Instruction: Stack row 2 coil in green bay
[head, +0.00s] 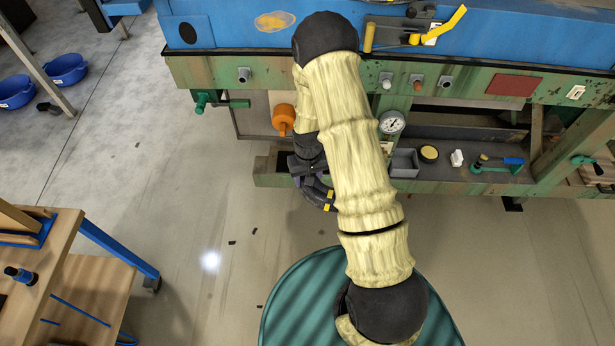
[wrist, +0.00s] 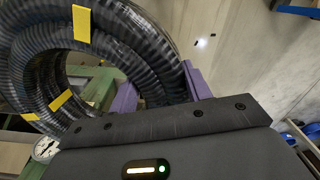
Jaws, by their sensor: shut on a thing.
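A black ribbed hose coil with yellow tape bands (wrist: 28,75) fills the upper left of the wrist view. My gripper (wrist: 160,90) has purple fingers on either side of the coil's right part and is shut on it. In the head view the gripper (head: 304,168) is mostly hidden behind my arm, and only part of the coil (head: 318,194) shows below it. The coil hangs in front of the workbench's lower shelf. I cannot make out a marked green bay or any other coil in either view.
A workbench with a blue top (head: 240,28) and worn green frame (head: 540,88) spans the back. An orange knob (head: 284,118) and pressure gauge (head: 392,122) are close to my arm. A wooden table (head: 95,285) stands at lower left. The floor between is open.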

